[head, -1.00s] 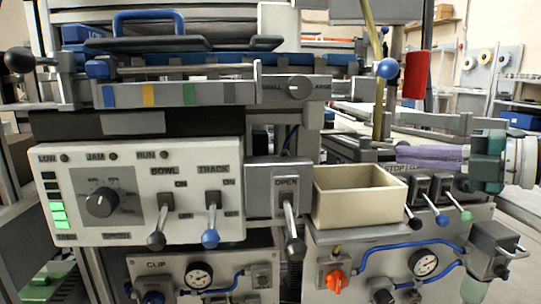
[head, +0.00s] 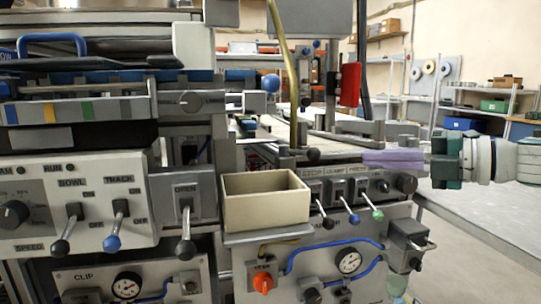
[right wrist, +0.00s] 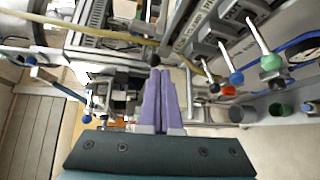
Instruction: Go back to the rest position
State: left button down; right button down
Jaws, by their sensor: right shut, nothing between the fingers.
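My right gripper (head: 368,159) comes in from the right in the head view, its purple fingers pointing left. It is level with the top of the lever box on the right, and from this view I cannot tell the gap between them. In the right wrist view the two purple fingers (right wrist: 158,100) lie together with nothing between them. My right gripper is shut and empty. My left gripper is in neither view.
A beige open bin (head: 265,205) sits in front of the machine. Levers with black, blue and green knobs (head: 352,217) stand right of it. A white control panel (head: 90,170) is at the left. A yellow tube (head: 285,75) rises behind the bin. Floor at the lower right is clear.

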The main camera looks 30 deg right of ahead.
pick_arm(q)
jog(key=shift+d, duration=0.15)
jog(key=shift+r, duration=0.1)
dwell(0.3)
